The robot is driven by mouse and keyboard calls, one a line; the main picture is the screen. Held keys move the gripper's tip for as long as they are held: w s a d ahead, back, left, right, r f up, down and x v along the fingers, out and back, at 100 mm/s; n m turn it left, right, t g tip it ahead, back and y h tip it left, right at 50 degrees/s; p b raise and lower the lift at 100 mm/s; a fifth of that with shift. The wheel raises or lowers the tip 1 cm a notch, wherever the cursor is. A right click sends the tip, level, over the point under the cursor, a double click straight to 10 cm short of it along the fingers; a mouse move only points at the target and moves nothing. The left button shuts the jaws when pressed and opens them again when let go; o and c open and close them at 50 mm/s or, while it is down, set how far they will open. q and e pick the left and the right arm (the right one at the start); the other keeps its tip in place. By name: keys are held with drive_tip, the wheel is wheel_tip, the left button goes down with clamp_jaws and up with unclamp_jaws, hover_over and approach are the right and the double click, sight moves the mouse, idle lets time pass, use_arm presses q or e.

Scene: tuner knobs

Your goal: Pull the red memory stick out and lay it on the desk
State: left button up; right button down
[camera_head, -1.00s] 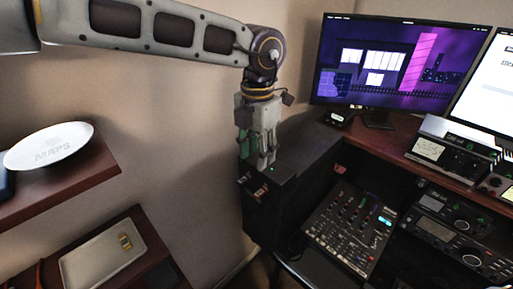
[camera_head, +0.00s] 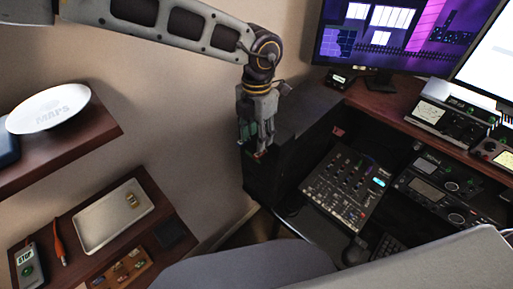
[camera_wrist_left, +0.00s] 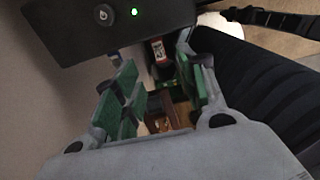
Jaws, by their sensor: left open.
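The red memory stick (camera_wrist_left: 158,51), with a pale label, stands at the black computer case (camera_wrist_left: 75,28), just beyond my fingertips in the left wrist view. In the head view a small red spot (camera_head: 258,155) shows at my fingertips. My left gripper (camera_head: 254,150) points down at the front top edge of the case (camera_head: 262,188). Its green-padded fingers are open on either side of the stick's line (camera_wrist_left: 158,80), with nothing between them that I can see held. The stick's far end is hidden. My right gripper is out of view.
A desk (camera_head: 390,108) with a monitor (camera_head: 372,45) and radio gear is at the right. A mixer (camera_head: 347,190) sits below. Shelves at the left hold a white plate (camera_head: 48,108) and a tray (camera_head: 112,217). A grey chair (camera_head: 250,268) is in front.

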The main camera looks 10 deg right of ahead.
sight(257, 155)
use_arm(q)
drive_tip(key=shift+f+p, duration=0.6)
drive_tip(key=shift+f, duration=2.55)
drive_tip(key=shift+c, duration=0.2)
clamp_jaws()
